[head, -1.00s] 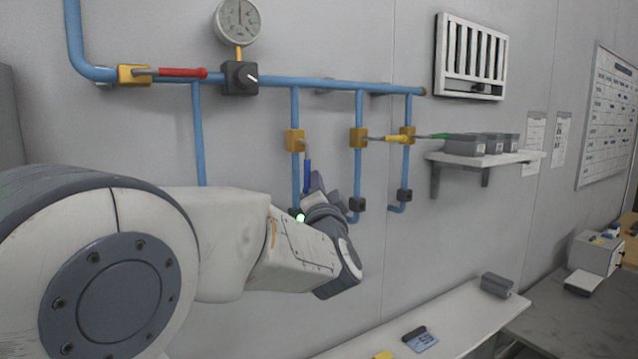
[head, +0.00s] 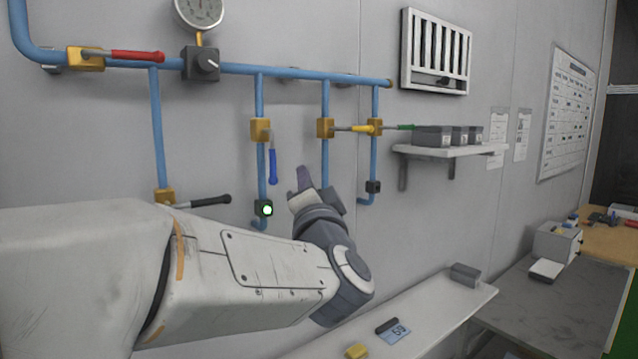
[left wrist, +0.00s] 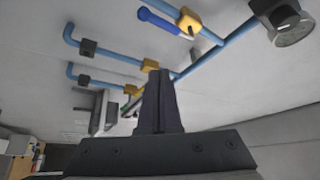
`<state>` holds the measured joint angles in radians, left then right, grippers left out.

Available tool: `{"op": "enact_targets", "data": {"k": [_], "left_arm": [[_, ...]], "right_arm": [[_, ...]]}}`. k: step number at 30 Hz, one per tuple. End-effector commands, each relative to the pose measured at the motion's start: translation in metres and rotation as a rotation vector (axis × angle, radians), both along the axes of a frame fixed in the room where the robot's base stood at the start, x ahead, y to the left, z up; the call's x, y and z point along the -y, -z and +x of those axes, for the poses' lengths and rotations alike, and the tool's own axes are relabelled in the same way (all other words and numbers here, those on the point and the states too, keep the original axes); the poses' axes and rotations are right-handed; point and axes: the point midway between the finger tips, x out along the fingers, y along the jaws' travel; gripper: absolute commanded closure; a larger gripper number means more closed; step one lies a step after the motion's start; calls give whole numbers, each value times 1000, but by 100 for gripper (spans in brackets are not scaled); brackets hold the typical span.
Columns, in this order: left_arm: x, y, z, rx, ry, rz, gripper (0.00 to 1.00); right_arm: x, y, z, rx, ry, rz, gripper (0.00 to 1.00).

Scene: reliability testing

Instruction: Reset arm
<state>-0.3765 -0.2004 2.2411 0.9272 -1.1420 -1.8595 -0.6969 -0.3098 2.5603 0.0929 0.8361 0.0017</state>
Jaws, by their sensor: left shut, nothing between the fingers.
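My left arm comes in from the left in the head view. Its gripper (head: 303,180) is raised in front of the wall, just right of the blue-handled valve (head: 272,165) and apart from it. In the left wrist view the gripper's fingers (left wrist: 160,100) are together with nothing between them. The blue handle hangs down, and a green light (head: 266,210) glows on the box below it. The blue handle also shows in the left wrist view (left wrist: 158,20). My right gripper is in neither view.
Blue pipes carry red (head: 138,56), black (head: 211,201), yellow (head: 362,129) and green (head: 406,127) valve handles. A wall shelf (head: 450,151) holds grey bins. A white bench (head: 440,318) below holds a yellow block (head: 357,351) and a numbered card (head: 394,333).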

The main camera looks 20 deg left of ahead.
Motion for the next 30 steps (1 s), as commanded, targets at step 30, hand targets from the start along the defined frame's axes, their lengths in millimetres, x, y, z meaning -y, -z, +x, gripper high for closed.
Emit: {"op": "enact_targets", "data": {"k": [30], "left_arm": [[201,189,-36,-598,827,-509,100]], "right_arm": [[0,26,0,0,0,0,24]]}}
